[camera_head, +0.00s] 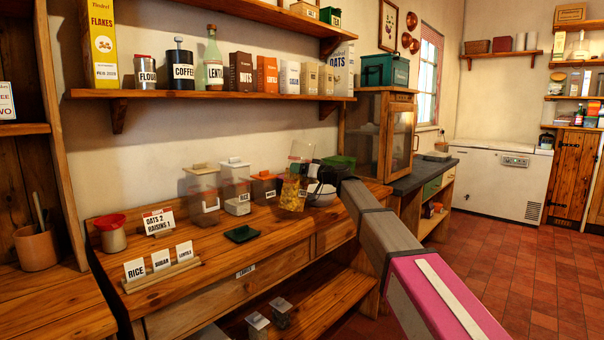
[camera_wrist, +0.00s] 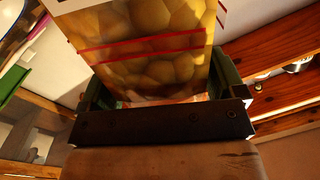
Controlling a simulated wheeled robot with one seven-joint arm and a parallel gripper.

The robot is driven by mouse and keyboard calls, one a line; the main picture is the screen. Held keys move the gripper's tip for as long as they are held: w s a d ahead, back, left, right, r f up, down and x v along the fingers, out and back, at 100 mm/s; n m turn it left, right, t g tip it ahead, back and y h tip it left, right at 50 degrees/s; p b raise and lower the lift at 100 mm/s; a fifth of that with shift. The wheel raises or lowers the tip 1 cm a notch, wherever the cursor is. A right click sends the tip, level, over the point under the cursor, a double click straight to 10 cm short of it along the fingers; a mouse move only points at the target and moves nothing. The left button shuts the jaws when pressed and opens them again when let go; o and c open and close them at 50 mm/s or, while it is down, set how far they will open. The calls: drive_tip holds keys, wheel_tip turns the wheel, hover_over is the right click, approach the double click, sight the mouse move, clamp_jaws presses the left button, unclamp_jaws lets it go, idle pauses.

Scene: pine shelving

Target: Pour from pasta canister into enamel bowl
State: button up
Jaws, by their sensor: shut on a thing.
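The pasta canister (camera_head: 293,190) is clear, with yellow pasta in its lower part and a pale label. My gripper (camera_head: 310,177) is shut on it above the wooden counter, and the canister leans slightly to the right. In the wrist view the canister (camera_wrist: 150,50) fills the space between the fingers, with red lines across its side. The white enamel bowl (camera_head: 322,194) is just right of the canister on the counter, partly hidden by my gripper and arm. A pale curved edge at the wrist view's upper left may be the bowl. I cannot see the canister's mouth clearly.
A shelf (camera_head: 225,95) with jars and boxes runs above. A wooden cabinet (camera_head: 381,135) stands behind right.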

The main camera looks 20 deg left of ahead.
drive_tip(key=shift+s+m, duration=0.2)
drive_tip(key=shift+m, duration=0.2)
drive_tip(key=shift+s+a+f+m, duration=0.1)
drive_tip(key=shift+s+f+m, duration=0.05)
drive_tip(key=shift+s+m, duration=0.15)
idle(0.5)
drive_tip(key=shift+s+f+m, duration=0.15)
drive_tip(key=shift+s+m, duration=0.1)
drive_tip(key=shift+m, duration=0.15)
drive_tip(key=shift+a, duration=0.1)
